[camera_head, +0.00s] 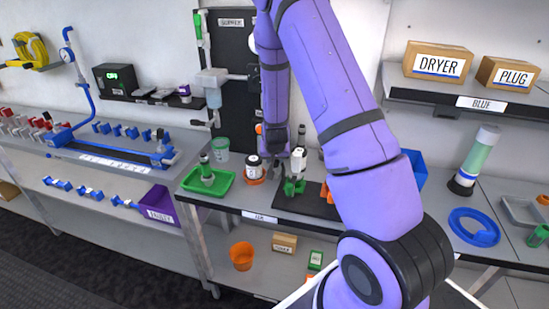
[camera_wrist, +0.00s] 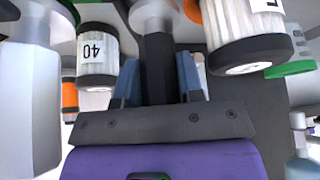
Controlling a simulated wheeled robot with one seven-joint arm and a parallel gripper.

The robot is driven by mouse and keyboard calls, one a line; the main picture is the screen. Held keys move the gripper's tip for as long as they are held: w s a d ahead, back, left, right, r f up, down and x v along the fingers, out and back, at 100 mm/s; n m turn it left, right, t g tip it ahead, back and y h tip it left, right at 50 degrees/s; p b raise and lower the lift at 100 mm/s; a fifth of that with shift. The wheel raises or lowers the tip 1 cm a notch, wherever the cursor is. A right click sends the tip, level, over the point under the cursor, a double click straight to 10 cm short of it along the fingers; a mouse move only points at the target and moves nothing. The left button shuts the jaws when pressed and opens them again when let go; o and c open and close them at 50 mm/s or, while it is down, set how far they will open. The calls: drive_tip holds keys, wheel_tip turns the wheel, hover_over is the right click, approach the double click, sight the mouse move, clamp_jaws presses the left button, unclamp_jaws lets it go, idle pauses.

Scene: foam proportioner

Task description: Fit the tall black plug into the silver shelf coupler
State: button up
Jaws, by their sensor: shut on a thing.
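In the wrist view, my gripper (camera_wrist: 157,75) has its two blue fingers closed around a tall black plug (camera_wrist: 157,72). A silver piece (camera_wrist: 153,18) lies in line with the black plug's far end; I cannot tell whether it is part of the plug or a separate coupler. In the head view my gripper (camera_head: 276,165) points down over the middle of the bench, and the plug is hidden there. A silver and white fitting (camera_head: 298,161) on a green base stands just to the right of my gripper. I cannot tell for certain which silver piece is the shelf coupler.
A green tray (camera_head: 208,183) lies further left.

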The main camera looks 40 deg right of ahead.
drive_tip(key=o, duration=0.6)
drive_tip(key=shift+f, duration=0.1)
drive_tip(key=o, duration=0.4)
drive_tip(key=shift+c, duration=0.2)
